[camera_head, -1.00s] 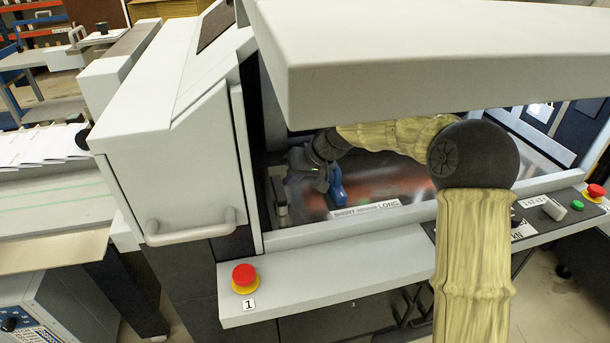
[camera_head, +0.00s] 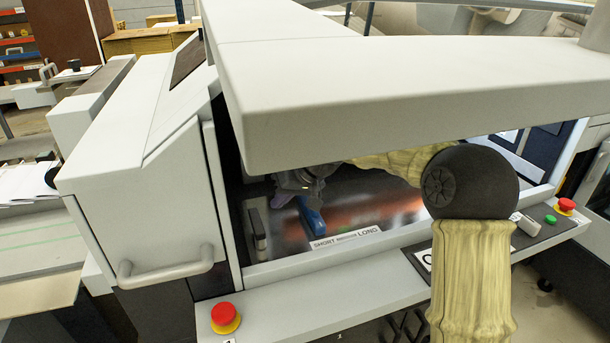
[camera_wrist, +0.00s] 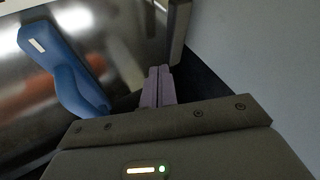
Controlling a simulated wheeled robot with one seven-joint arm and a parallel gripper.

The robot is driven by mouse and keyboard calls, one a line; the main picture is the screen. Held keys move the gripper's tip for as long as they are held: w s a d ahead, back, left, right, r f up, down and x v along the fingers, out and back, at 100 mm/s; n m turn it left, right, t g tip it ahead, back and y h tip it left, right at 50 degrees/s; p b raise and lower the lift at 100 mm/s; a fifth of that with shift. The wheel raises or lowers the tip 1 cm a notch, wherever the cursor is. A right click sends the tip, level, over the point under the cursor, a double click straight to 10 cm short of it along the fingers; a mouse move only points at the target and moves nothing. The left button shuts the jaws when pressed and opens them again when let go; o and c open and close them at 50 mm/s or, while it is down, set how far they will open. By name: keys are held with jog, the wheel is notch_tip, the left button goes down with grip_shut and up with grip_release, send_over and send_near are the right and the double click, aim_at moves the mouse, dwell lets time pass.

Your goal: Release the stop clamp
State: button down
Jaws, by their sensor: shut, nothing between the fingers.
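The blue clamp lever (camera_head: 310,216) sits inside the machine's open bay, behind the SHORT–LONG scale label (camera_head: 346,237). The lever also shows in the wrist view (camera_wrist: 62,66), to the left of my fingers, with a small white label near its upper end. My gripper (camera_head: 279,201) is in the bay just left of the lever, partly shaded under the hood. In the wrist view my gripper (camera_wrist: 159,72) has its two pale fingers together with nothing between them. A gap shows between the fingers and the lever. The lever's mounting is not clear.
The raised hood (camera_head: 420,95) overhangs the bay and hides part of my arm. A pale metal post (camera_head: 257,230) stands at the bay's left side. A red emergency button (camera_head: 223,314) sits on the front ledge (camera_head: 290,300). A grey wall (camera_wrist: 250,60) is close on the right in the wrist view.

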jog(key=v, duration=1.2)
jog(key=shift+s, duration=0.15)
